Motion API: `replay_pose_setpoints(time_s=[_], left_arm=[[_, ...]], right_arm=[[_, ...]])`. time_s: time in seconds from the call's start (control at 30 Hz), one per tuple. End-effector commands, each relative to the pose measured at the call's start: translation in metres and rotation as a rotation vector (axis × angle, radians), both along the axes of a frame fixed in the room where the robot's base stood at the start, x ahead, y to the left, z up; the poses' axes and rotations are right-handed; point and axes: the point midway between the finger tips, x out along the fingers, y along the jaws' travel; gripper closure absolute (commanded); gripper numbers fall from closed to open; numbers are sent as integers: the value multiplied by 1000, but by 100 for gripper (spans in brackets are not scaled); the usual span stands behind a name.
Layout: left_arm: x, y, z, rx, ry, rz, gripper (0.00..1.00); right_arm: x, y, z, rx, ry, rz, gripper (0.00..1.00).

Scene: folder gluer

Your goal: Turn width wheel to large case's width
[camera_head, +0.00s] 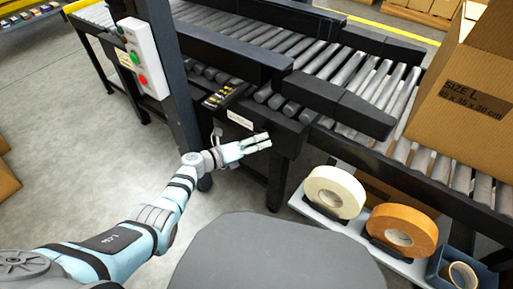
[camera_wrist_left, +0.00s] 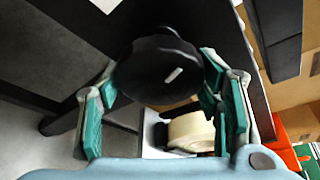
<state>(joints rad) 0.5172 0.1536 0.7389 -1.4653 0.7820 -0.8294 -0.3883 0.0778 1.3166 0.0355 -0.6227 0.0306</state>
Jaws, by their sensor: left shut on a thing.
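The width wheel (camera_wrist_left: 158,72) is a black round knob with a short white mark on its face, seen in the left wrist view. My left gripper (camera_wrist_left: 160,88) has its green-padded fingers on both sides of the wheel and is shut on it. In the head view my left gripper (camera_head: 257,144) is at the dark side of the machine, below a white label (camera_head: 240,119); the wheel is hard to make out there. A large carton (camera_head: 462,90) marked "SIZE L" stands on the rollers at the right. My right gripper is not in view.
A black scale strip (camera_head: 224,95) with yellow marks lies above the label. A control box (camera_head: 143,57) with green and red buttons is on the post. Cream (camera_head: 335,191) and orange (camera_head: 403,229) tape rolls stand on a low shelf. Open floor lies left.

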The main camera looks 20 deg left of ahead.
Motion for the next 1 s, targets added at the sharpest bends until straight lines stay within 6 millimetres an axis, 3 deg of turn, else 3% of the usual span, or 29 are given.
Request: replay_pose_setpoints(time_s=[0.3,0.6,1.0], left_arm=[[-1,-1,-4,-272,111,-1,69],[-1,-1,-2,-486,197,0,69],[-1,-1,0,-616,249,-1,69]], right_arm=[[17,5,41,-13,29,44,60],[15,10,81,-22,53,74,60],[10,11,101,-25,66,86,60]])
